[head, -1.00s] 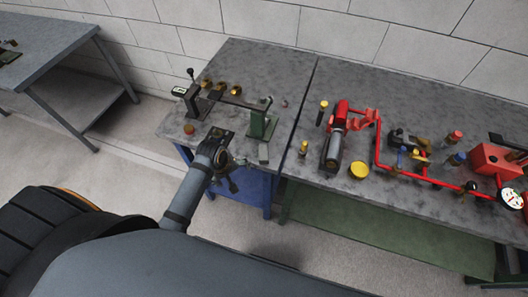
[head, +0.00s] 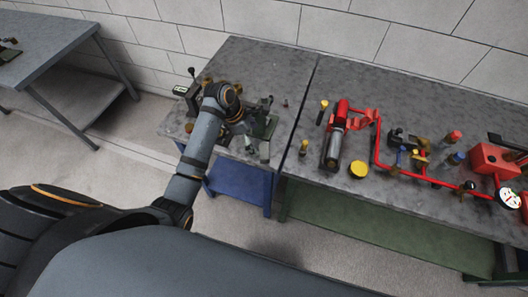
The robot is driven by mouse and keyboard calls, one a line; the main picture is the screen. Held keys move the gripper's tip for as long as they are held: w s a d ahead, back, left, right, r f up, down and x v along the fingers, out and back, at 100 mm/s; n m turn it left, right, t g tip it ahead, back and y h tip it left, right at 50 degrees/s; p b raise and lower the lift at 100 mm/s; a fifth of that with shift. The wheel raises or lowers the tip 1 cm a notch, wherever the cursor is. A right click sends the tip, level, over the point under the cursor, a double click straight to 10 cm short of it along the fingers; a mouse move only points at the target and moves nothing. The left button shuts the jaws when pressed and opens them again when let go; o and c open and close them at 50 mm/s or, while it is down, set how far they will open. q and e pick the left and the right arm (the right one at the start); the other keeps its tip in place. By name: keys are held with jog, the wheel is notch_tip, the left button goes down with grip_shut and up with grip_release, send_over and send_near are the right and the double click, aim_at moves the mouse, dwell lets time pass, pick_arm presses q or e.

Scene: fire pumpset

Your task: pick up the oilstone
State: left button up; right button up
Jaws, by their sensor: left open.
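A small grey block, which looks like the oilstone (head: 264,151), lies near the front right corner of the left workbench, just in front of a green stand (head: 269,128). My left arm reaches over this bench from the left. My left gripper (head: 255,130) is open and hangs above the bench, just behind and left of the grey block in the picture. Its dark fingers overlap the green stand, so I cannot tell how far apart they are from it. I see nothing held. My right gripper is not in view.
The left bench (head: 270,65) has clear room at its back. On the right bench stand a red and grey pump (head: 336,140), a yellow cap (head: 358,169), red piping (head: 378,150) and a pressure gauge (head: 509,197). My wrist hides several small brass parts.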

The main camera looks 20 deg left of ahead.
aim_at(263, 151)
pick_arm(q)
jog(key=x, duration=0.2)
jog(key=shift+d+f, duration=0.2)
jog(key=shift+f, duration=0.15)
jog(key=x, duration=0.1)
jog(key=p+x, duration=0.1)
jog(key=x, duration=0.2)
jog(key=shift+a+f, duration=0.15)
jog(key=shift+f, duration=0.35)
jog(key=shift+w+f, duration=0.1)
jog(key=shift+f, duration=0.05)
jog(key=c, duration=1.5)
